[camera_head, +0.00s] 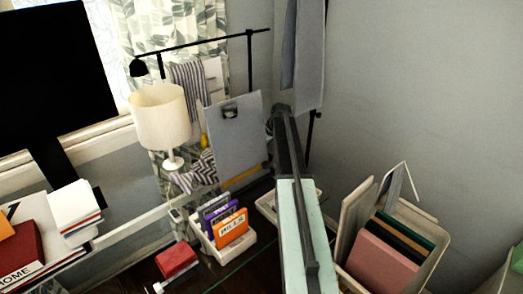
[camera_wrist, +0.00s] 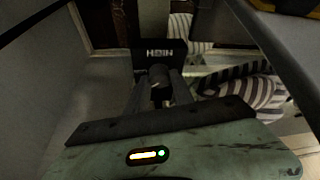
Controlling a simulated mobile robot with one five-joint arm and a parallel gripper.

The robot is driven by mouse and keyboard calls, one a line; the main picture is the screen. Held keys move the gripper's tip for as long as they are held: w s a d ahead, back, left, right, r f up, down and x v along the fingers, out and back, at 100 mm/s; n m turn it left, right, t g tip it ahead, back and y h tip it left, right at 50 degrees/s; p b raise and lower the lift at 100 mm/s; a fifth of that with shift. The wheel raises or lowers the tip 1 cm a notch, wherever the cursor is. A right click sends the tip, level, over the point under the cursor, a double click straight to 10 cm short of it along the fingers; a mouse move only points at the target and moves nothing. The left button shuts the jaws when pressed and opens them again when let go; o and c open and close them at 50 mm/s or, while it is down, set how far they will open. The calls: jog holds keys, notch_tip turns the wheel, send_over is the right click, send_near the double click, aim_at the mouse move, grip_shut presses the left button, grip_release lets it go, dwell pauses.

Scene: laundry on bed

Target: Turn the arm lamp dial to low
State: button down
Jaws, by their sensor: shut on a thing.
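The black arm lamp (camera_head: 195,45) stands at the back in the head view, with a small shade at the left end of its long horizontal arm. Its dial is not visible there. In the wrist view, a dark round knob (camera_wrist: 158,74), which looks like the dial, sits in front of a black plate (camera_wrist: 160,54) with the word HIGH upside down. My gripper (camera_wrist: 160,90) is shut on the knob, one finger on each side. The knob's pointer mark cannot be made out. In the head view my arm reaches toward the back and my fingertips cannot be made out.
A white table lamp (camera_head: 160,118) and a grey clipboard (camera_head: 235,135) stand left of my arm. A bin of books (camera_head: 222,235) is below them. A beige bin (camera_head: 430,232) with folders is at the right. Striped cloth (camera_wrist: 245,88) lies close right of my gripper.

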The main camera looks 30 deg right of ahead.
jog(key=c, duration=1.1)
grip_release()
jog(key=p+v, duration=0.7)
jog(key=shift+s+r, duration=0.15)
jog(key=shift+r, duration=0.2)
